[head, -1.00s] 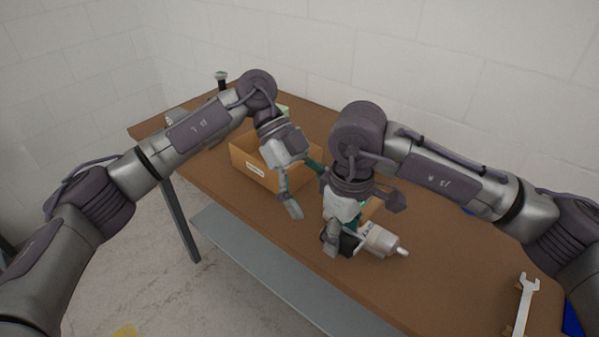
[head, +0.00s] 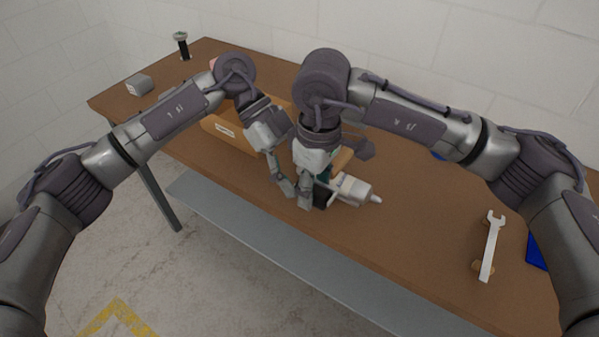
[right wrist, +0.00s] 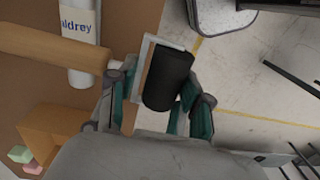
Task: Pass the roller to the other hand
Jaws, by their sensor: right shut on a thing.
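The roller (right wrist: 168,80) has a black cylinder, a pale frame and a wooden handle (right wrist: 50,45). My right gripper (right wrist: 160,105) is shut on it, with a finger on each side near the black cylinder. In the head view, the roller's black part (head: 321,196) shows beside my right gripper (head: 310,195), above the front part of the table. My left gripper (head: 284,184) is close beside the right one, on its left. One left finger shows; the other is hidden behind my right gripper, so its opening is unclear.
A white bottle (head: 354,189) is just right of the right gripper. A cardboard box (head: 222,130) stands behind the left gripper. A wrench (head: 491,245) and a blue item (head: 537,252) are at the right. The brown table (head: 420,215) is bare between bottle and wrench.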

